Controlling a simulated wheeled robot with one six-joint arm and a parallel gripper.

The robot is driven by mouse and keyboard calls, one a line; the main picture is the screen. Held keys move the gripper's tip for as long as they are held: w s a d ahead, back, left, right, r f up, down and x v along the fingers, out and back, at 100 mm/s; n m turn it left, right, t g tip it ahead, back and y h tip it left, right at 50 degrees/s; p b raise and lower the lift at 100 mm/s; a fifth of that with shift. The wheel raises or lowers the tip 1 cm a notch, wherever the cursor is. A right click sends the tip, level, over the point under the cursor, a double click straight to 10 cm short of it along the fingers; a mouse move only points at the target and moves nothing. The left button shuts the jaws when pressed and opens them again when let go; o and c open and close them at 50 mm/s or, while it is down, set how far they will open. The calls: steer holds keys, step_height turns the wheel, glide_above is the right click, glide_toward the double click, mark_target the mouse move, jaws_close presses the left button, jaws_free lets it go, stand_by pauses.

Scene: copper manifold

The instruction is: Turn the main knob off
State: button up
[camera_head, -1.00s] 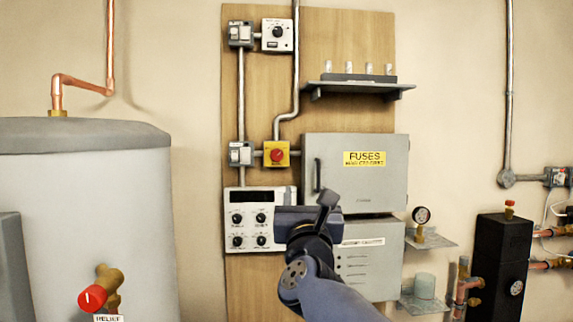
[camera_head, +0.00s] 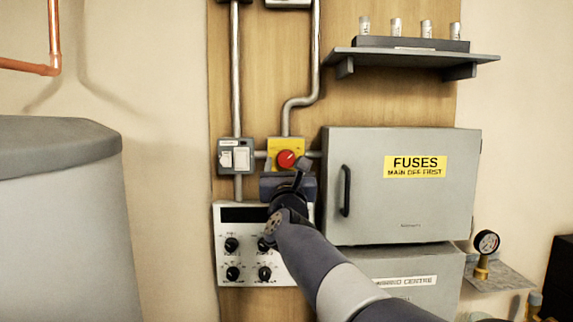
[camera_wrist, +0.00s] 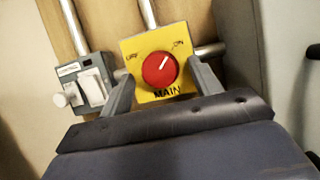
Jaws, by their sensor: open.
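The main knob (camera_wrist: 160,70) is a red round knob on a yellow plate (camera_wrist: 136,46) marked OFF, ON and MAIN. Its white pointer line aims up and right, toward ON. In the head view the knob (camera_head: 287,159) sits on the wooden board, left of the fuse box. My gripper (camera_wrist: 164,88) is open, one finger on each side of the yellow plate's lower part in the wrist view. In the head view my gripper (camera_head: 290,178) is just below the knob and hides the plate's lower part. Whether the fingers touch anything cannot be told.
A grey switch box (camera_head: 233,157) is close at the knob's left; it also shows in the wrist view (camera_wrist: 84,85). The grey fuse box (camera_head: 400,205) with a black handle stands close at the right. A white panel with several black dials (camera_head: 232,245) lies below.

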steer(key=c, duration=1)
steer(key=shift+o, duration=0.2)
